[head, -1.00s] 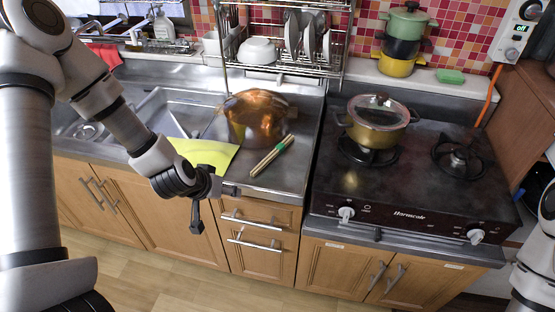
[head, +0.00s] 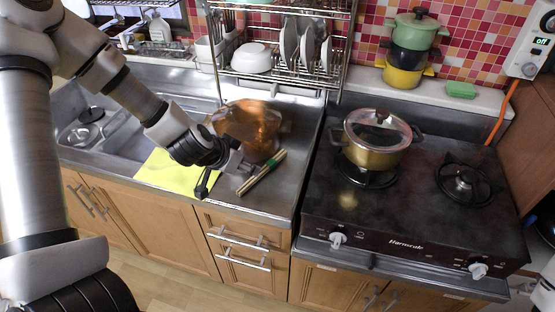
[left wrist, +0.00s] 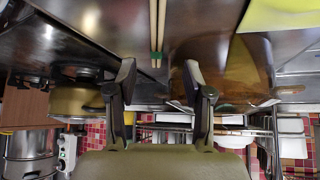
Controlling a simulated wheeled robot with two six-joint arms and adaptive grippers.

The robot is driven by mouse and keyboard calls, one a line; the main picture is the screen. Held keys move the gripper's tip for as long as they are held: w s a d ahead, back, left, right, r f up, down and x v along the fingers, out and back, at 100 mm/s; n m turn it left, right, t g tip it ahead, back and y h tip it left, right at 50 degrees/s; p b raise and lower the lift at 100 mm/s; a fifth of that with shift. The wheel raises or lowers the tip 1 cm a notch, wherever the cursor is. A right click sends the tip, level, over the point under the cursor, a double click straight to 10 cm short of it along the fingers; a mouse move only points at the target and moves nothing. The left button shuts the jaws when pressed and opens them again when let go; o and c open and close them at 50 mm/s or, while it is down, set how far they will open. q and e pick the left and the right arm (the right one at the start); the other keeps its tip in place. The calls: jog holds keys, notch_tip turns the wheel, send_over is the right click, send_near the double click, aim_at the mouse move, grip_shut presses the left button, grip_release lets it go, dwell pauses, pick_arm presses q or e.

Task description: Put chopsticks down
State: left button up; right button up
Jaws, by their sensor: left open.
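The pale chopsticks (head: 262,172), with a green band, lie side by side on the steel counter near its front edge, slanting. They also show at the top middle of the left wrist view (left wrist: 157,28), in line with the gap between my fingers. My left gripper (head: 222,184) is open and empty, just left of the chopsticks and apart from them. In the left wrist view both dark fingers (left wrist: 158,70) are spread.
A copper pot (head: 252,128) stands close behind the chopsticks. A yellow sheet (head: 172,172) lies to the left, beside the sink. The stove (head: 405,205) with a lidded pot (head: 376,140) is to the right. A dish rack (head: 290,65) stands behind.

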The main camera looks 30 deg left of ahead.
aim_at(262, 170)
pick_arm(q)
jog(key=b+x, duration=0.1)
jog(key=x, duration=0.1)
jog(key=shift+w+f+b, duration=0.2)
jog(key=shift+w+b, duration=0.1)
jog(key=shift+w, duration=0.1)
jog(key=shift+d+f+b, duration=0.1)
jog(key=shift+f+b, duration=0.1)
jog(key=shift+b, duration=0.1)
jog(key=b+x, duration=0.2)
jog(key=x, duration=0.2)
jog(key=shift+w+d+f, duration=0.2)
jog(key=shift+w+f, duration=0.05)
jog(key=shift+f, duration=0.05)
jog(key=shift+s+r, duration=0.15)
jog(key=shift+s, duration=0.1)
jog(key=c, duration=0.5)
grip_shut()
